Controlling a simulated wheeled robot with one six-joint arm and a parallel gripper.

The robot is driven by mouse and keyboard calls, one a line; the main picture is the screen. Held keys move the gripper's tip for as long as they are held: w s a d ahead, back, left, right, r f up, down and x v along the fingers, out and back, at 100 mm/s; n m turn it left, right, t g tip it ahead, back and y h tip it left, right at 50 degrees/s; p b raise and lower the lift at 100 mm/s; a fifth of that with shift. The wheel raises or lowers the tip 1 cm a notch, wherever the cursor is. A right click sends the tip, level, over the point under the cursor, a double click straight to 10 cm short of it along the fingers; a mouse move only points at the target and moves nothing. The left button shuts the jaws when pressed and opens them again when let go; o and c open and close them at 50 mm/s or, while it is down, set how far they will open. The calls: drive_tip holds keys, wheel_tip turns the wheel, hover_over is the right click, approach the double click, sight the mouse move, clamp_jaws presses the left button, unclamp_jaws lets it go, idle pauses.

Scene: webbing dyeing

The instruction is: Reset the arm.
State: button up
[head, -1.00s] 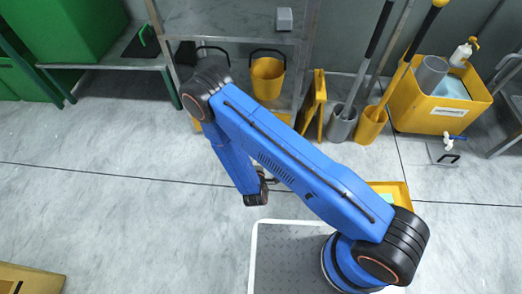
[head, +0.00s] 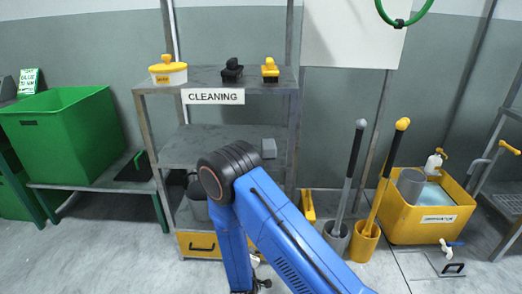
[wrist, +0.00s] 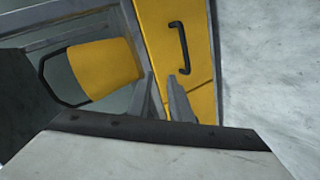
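My arm is blue with black joints and shows in the head view, bent at the elbow with its forearm pointing down. My gripper (head: 258,283) is only partly visible at the bottom edge there. In the wrist view my gripper (wrist: 163,100) shows two grey fingers standing apart. No object shows between them, only the yellow background behind. A yellow bucket (wrist: 100,70) with a black handle lies beyond the fingers on the left, and a yellow panel (wrist: 178,60) with a black handle lies beyond them on the right.
A grey shelf (head: 195,150) labelled CLEANING stands behind my arm, with a yellow-lidded pot (head: 168,72) and brushes on top. A green bin (head: 65,135) is at left. A yellow tub (head: 425,215) and long-handled tools (head: 385,175) are at right. Floor at left is clear.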

drive_tip(key=w+d+r+m+g+y, duration=0.1)
drive_tip(key=w+d+r+m+g, duration=0.1)
drive_tip(key=r, duration=0.7)
drive_tip(key=w+d+r+m+g+y, duration=0.1)
drive_tip(key=w+d+r+m, duration=0.15)
drive_tip(key=r, duration=0.65)
drive_tip(key=s+d+r+m+g, duration=0.1)
drive_tip(key=s+d+r, duration=0.15)
drive_tip(key=r, duration=0.25)
drive_tip(key=s+d+r+m+y, duration=0.1)
drive_tip(key=d+r, duration=0.2)
drive_tip(key=r, duration=0.2)
drive_tip(key=s+d+r+m+g, duration=0.1)
drive_tip(key=s+d+r, duration=0.1)
drive_tip(key=r, duration=0.3)
drive_tip(key=s+d+r+m+g, duration=0.2)
drive_tip(key=s+d+r, duration=0.95)
drive_tip(key=s, duration=0.35)
drive_tip(key=s+d+r+m+h, duration=0.1)
drive_tip(key=s+d, duration=0.4)
drive_tip(key=s, duration=0.4)
drive_tip(key=s+d+r+m+g+h, duration=0.1)
drive_tip(key=s+d+r+m, duration=0.1)
drive_tip(key=s+d, duration=0.3)
drive_tip(key=s, duration=0.3)
drive_tip(key=shift+s+d+h, duration=0.15)
drive_tip(key=shift+s+h, duration=0.15)
drive_tip(key=shift+s, duration=0.05)
